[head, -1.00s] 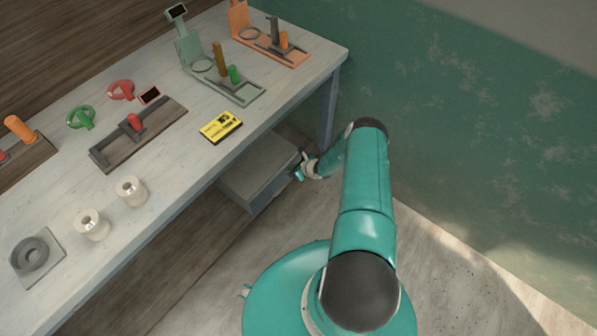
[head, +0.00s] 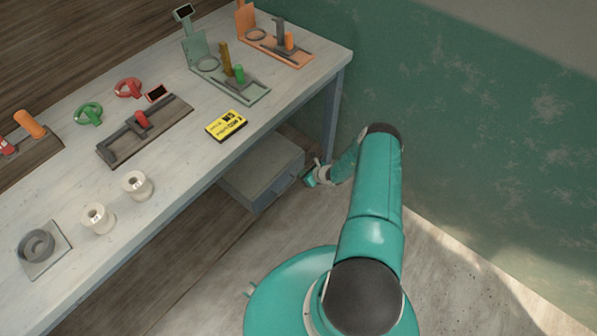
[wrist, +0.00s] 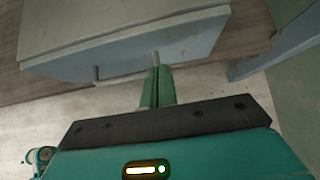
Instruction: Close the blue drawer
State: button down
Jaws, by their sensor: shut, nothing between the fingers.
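The blue drawer (head: 262,165) is a grey-blue box under the workbench, sticking out past the bench's front edge. Its pale top and blue-grey front (wrist: 190,55) show in the wrist view, with a thin bar handle (wrist: 125,79) on two posts. My gripper (head: 308,180) is low in front of the drawer, near the right part of its front. In the wrist view my gripper's green fingers (wrist: 157,85) are together, empty, and point at the front beside the handle's right post. I cannot tell whether they touch it.
The workbench (head: 190,160) holds a yellow box (head: 226,125), white spools (head: 137,185), and several tools and stands above the drawer. A blue bench leg (head: 331,115) stands right of the drawer, with the green wall beyond. The floor (head: 220,275) in front is clear.

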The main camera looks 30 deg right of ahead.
jog(key=v, duration=0.9)
jog(key=shift+d+r, duration=0.15)
jog(key=shift+d, duration=0.05)
jog(key=shift+s, duration=0.2)
